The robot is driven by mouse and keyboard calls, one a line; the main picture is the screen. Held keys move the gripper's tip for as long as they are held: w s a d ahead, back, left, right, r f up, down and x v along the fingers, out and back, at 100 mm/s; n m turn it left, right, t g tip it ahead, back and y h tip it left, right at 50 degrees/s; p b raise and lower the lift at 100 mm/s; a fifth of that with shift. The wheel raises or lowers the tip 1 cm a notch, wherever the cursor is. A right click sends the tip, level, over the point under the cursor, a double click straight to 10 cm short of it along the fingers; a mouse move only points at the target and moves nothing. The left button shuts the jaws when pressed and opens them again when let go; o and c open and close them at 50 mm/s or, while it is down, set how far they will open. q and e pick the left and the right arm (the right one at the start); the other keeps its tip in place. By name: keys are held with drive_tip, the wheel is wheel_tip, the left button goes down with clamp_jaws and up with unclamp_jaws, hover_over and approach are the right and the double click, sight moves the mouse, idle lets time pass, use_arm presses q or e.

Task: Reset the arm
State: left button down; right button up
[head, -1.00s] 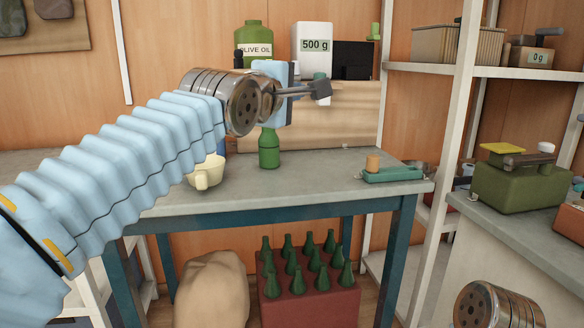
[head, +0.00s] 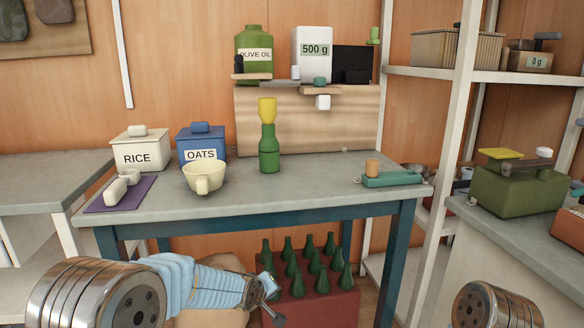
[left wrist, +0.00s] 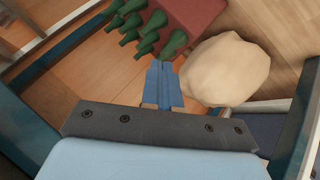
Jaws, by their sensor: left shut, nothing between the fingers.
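My left gripper (head: 270,290) is low in the head view, below the table's front edge and in front of the red crate of bottles. In the left wrist view its blue fingers (left wrist: 163,86) are together with nothing between them. They point down past the pale sack (left wrist: 226,68) towards the floor. My left arm comes in from the bottom left. At the bottom right only a metal joint of my right arm shows; the right gripper is outside the frames.
The table (head: 300,190) carries a green bottle (head: 269,150) with a yellow funnel, a cream cup (head: 204,177), a RICE box (head: 139,152) and an OATS box (head: 201,148). The red crate (head: 318,306) with several bottles stands beneath. A green scale (head: 515,190) sits at right.

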use_arm(q)
drive_tip(key=s+a+f+m+g, duration=0.1)
drive_tip(key=s+a+f, duration=0.1)
drive_tip(key=s+f, duration=0.35)
drive_tip(key=s+a+f+g, duration=0.2)
drive_tip(key=f, duration=0.6)
drive_tip(key=s+f+m+g, duration=0.1)
drive_tip(key=s+f, duration=0.3)
drive_tip(key=s, duration=0.4)
drive_tip(key=s+a+f+m+g, duration=0.1)
drive_tip(key=s+f, duration=0.3)
drive_tip(key=s, duration=0.4)
drive_tip(key=s+f+m+g+h+p, duration=0.1)
drive_tip(key=s+f+g, duration=0.1)
drive_tip(key=s+f, duration=0.3)
drive_tip(key=s, duration=0.3)
drive_tip(key=shift+s+a+g, duration=0.2)
drive_tip(key=shift+s+g, duration=0.15)
drive_tip(key=shift+g, duration=0.05)
